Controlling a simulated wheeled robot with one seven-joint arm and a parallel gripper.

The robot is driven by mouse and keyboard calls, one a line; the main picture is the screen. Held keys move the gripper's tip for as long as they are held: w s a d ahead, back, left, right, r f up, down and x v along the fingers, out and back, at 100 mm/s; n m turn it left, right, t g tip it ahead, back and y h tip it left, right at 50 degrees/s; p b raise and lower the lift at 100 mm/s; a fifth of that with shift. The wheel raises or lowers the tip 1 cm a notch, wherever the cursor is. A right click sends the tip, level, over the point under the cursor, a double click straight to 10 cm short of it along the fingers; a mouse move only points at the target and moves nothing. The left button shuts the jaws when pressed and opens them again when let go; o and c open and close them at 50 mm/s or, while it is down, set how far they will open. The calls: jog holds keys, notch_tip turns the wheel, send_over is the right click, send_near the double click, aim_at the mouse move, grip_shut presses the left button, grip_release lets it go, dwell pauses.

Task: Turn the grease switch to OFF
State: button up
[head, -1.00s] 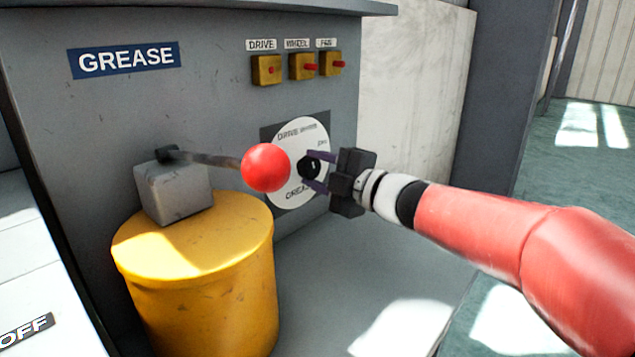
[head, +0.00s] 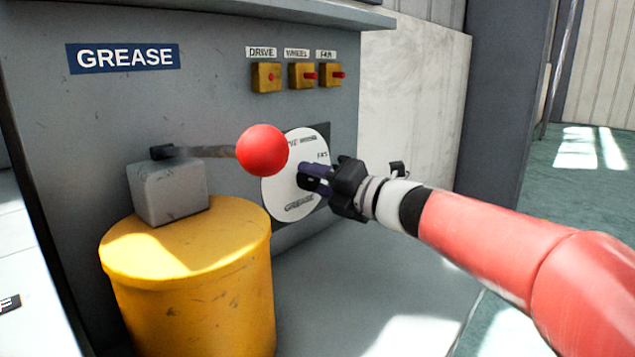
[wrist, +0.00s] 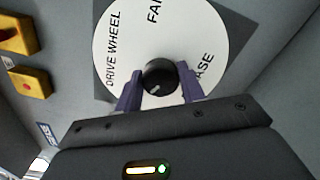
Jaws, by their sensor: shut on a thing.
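A round white selector dial (head: 285,200) is on the grey panel, on a dark square plate. In the wrist view the dial (wrist: 200,40) reads DRIVE WHEEL, FAN and a partly hidden GREASE; its lower part is covered by my gripper. A black knob (wrist: 158,76) with a short pale mark is at its centre. My gripper (wrist: 159,90) is shut on the knob, with one purple finger on each side. In the head view my gripper (head: 310,178) comes from the right and hides most of the knob. No OFF position on the dial is visible.
A lever with a red ball (head: 262,149) juts out close left of the dial. It rises from a grey block (head: 168,192) on a yellow drum (head: 190,290). A GREASE sign (head: 124,57) and three yellow switch boxes (head: 302,76) are above. Floor at right is clear.

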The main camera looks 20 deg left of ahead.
jog(key=shift+f+n, duration=0.15)
jog(key=shift+n, duration=0.25)
jog(key=o, duration=1)
jog(key=shift+d, duration=0.1)
jog(key=v, duration=0.7)
jog(key=shift+s+d, duration=0.15)
jog(key=shift+d, duration=0.15)
jog(key=shift+o, duration=1.2)
